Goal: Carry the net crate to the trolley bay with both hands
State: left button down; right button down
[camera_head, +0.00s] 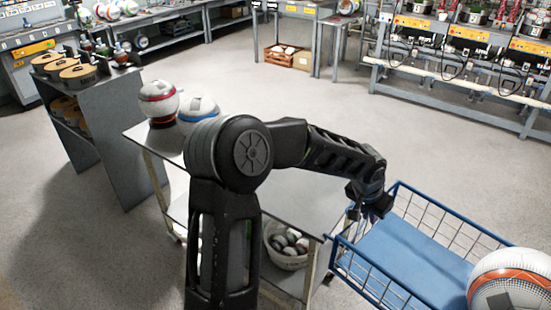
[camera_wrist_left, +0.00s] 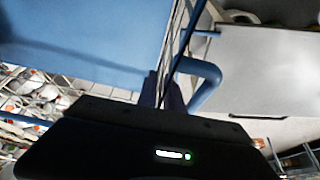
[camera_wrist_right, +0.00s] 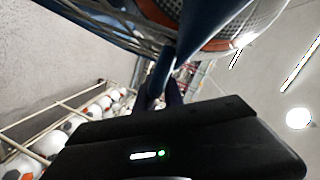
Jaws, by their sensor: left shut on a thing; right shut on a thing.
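The net crate (camera_head: 448,228) has a blue rim, open wire sides and a blue floor; it is at the lower right of the head view, cut off by the frame edge. A white and orange ball (camera_head: 510,280) shows at its right part. My left gripper (camera_head: 371,208) is shut on the crate's left end. In the left wrist view its fingers (camera_wrist_left: 163,92) are at a blue bar of the crate. My right gripper is outside the head view. In the right wrist view its fingers (camera_wrist_right: 160,92) are shut on a blue bar of the crate. I cannot make out the trolley bay.
A grey trolley (camera_head: 285,205) stands left of the crate, with two balls (camera_head: 160,100) on top and a bucket of balls (camera_head: 288,246) below. A grey cabinet (camera_head: 110,135) is at left. Benches (camera_head: 470,85) line the back. Open floor lies between.

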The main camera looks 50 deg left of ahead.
aim_at(284, 174)
jog(key=j+z, duration=0.15)
jog(key=j, duration=0.3)
jog(key=k+j+z, duration=0.1)
jog(key=j, duration=0.35)
jog(key=j+z, duration=0.15)
jog(key=j, duration=0.25)
jog(key=k+j+z, duration=0.1)
jog(key=j, duration=0.35)
jog(key=j+u, duration=0.1)
jog(key=j, duration=0.65)
jog(key=i+j+u, duration=0.15)
jog(key=u, duration=0.25)
jog(key=i+j+u, duration=0.1)
jog(key=u, duration=0.3)
